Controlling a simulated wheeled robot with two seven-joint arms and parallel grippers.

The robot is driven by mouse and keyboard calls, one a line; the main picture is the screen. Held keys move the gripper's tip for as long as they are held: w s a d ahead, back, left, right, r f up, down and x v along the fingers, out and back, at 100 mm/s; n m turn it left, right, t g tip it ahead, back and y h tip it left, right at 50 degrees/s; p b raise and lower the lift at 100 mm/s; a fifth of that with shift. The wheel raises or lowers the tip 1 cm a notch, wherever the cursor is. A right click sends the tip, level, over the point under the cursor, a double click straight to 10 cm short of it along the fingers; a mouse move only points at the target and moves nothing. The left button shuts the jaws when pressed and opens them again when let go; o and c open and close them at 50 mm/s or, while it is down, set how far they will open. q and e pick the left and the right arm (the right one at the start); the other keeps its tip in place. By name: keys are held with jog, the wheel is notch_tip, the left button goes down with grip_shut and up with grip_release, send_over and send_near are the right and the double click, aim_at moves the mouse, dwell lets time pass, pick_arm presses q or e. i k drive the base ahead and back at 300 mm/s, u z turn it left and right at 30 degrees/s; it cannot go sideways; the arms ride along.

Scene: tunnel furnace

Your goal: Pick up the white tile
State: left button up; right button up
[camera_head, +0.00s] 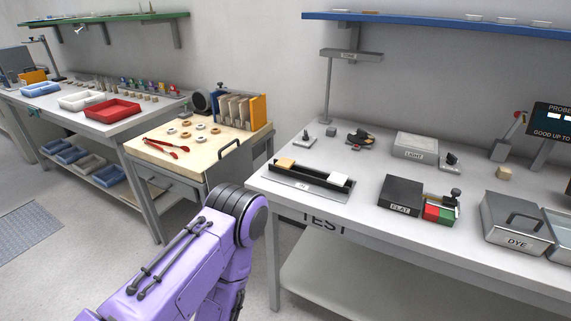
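A narrow black holder (312,171) lies on a grey plate at the left end of the test table. A small white tile (338,179) sits at its right end, and a yellowish tile (285,163) sits at its left end. Both look flat and are small in the picture. A purple arm of mine comes up from the bottom left, with its dark joint in front of the table's left end. Neither of my grippers shows, so nothing can be seen holding a tile.
The test table (400,235) also carries a black FLAT block (400,194), a red and green block (440,209), a grey LIGHT box (415,145) and a metal DYE box (515,222). A wooden-topped bench (200,155) with red tongs stands left. A blue shelf (440,24) hangs above.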

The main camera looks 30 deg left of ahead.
aim_at(337, 178)
jog(key=k, duration=0.5)
jog(key=u, duration=1.4)
jog(key=i, duration=1.15)
jog(key=z, duration=0.9)
